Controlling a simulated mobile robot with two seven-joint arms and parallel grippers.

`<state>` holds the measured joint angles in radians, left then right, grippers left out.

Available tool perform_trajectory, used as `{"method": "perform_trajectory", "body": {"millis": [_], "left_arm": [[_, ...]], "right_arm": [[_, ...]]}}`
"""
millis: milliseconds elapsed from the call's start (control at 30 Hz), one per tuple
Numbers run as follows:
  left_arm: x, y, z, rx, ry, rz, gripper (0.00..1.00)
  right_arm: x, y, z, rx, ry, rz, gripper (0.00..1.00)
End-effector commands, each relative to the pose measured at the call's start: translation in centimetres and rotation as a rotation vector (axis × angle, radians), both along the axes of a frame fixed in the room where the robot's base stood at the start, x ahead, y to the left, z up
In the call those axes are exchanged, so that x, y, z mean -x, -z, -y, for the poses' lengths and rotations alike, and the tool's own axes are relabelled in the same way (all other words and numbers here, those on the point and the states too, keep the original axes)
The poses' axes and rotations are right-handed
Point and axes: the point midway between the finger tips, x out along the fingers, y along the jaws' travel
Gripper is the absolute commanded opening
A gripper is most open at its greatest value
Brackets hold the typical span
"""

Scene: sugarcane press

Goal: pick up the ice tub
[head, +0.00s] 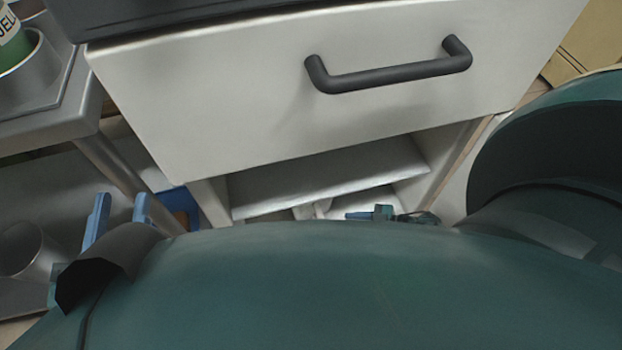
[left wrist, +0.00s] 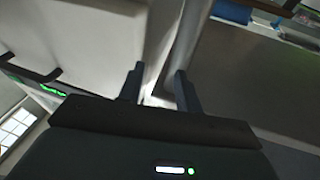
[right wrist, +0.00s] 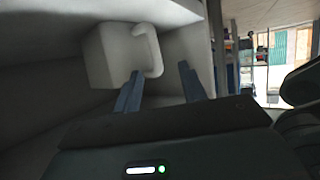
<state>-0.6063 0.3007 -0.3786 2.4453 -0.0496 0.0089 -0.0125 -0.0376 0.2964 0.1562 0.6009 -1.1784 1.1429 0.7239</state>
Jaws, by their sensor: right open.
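The ice tub (right wrist: 110,58) appears to be the pale grey box with a C-shaped handle (right wrist: 157,50) in the right wrist view. It sits inside an open cabinet compartment. My right gripper (right wrist: 160,72) is open in front of it; the handle shows between the fingertips, and I cannot tell if they touch. In the head view the tub is mostly hidden under the drawer and behind my arm. My left gripper (head: 119,204) is open and empty at the lower left, beside the cabinet; its fingers also show in the left wrist view (left wrist: 160,78).
A pale drawer front (head: 240,95) with a dark bar handle (head: 390,72) overhangs the compartment and its shelf (head: 335,175). A metal table (head: 70,115) stands left, with a metal pot (head: 30,65) on it. A metal cylinder (head: 30,250) lies lower left.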

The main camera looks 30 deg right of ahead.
Motion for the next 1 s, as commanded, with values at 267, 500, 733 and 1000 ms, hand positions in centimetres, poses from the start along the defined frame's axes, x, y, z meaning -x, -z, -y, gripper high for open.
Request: {"method": "perform_trajectory", "body": {"millis": [267, 500, 733, 1000], "left_arm": [[0.0, 0.2, 0.1, 0.018, 0.010, 0.004, 0.34], [-0.3, -0.4, 0.1, 0.021, 0.017, 0.063, 0.34], [-0.7, -1.7, -0.1, 0.013, 0.019, 0.150, 0.34], [-0.7, -1.9, -0.1, 0.013, 0.018, 0.152, 0.34]], "right_arm": [[-1.4, 1.1, -1.6, -0.004, -0.003, -0.002, 0.42], [-4.2, 1.6, -3.5, -0.003, -0.001, 0.001, 0.42], [-5.4, 2.3, -4.8, -0.002, -0.002, -0.002, 0.42], [-5.4, 2.2, -4.9, -0.001, -0.002, -0.003, 0.36]]}}
